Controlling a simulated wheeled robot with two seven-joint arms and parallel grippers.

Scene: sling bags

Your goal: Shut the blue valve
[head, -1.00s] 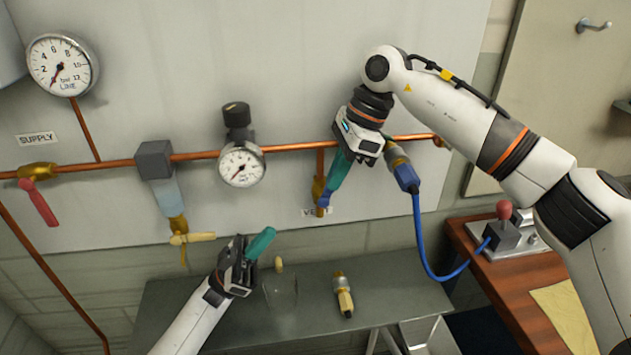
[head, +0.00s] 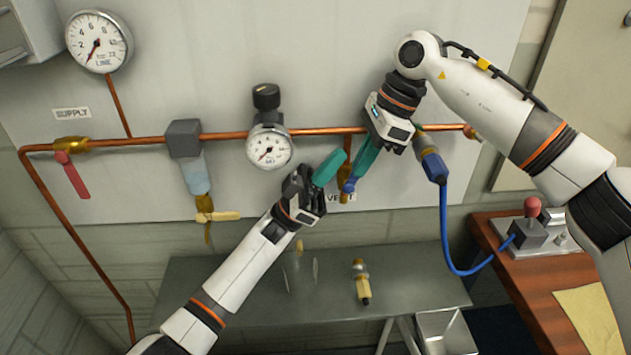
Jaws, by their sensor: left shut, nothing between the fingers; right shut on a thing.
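The blue valve sits on the short vent branch below the copper pipe, above the VENT label. Its blue handle (head: 349,185) slants down and left, with brass (head: 343,198) showing behind its lower end. My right gripper (head: 354,177) reaches down from the upper right, its teal fingers shut on the handle and hiding its upper part. My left gripper (head: 331,165) is shut and empty, just left of the vent branch, its teal fingertips pointing up and right near the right fingers. I cannot tell whether they touch the branch.
A red-handled supply valve (head: 73,175) and a yellow-handled drain valve (head: 217,216) are at the left. A gauge (head: 269,148) hangs mid-pipe. A blue hose (head: 444,225) hangs right of the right gripper. A brass fitting (head: 361,282) lies on the grey bench (head: 420,280).

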